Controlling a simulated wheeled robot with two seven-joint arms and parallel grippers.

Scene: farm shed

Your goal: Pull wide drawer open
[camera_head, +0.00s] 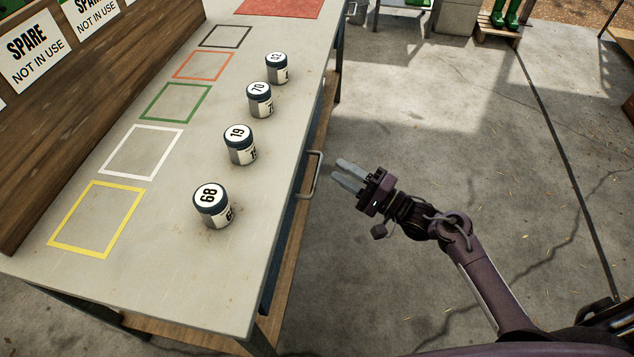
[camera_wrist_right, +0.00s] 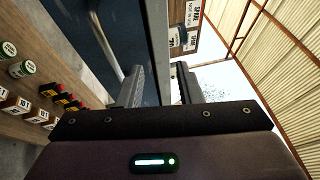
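The wide drawer (camera_head: 284,232) has a dark blue front under the right edge of the workbench. It looks closed, though the bench top hides much of it. Its metal bar handle (camera_head: 313,177) sticks out to the right. My right gripper (camera_head: 344,174) is just right of the handle, apart from it, with its two fingers pointing toward it. The fingers are parted and empty. In the right wrist view the handle (camera_wrist_right: 106,45) lies left of my fingers (camera_wrist_right: 161,85), against the dark drawer front (camera_wrist_right: 139,30). My left gripper is in neither view.
Several numbered jars (camera_head: 239,145) stand in a row on the bench top (camera_head: 165,265), near coloured outline squares (camera_head: 97,219). A wooden back panel with "SPARE" signs (camera_head: 33,50) runs along the left. The concrete floor (camera_head: 440,125) right of the bench is clear.

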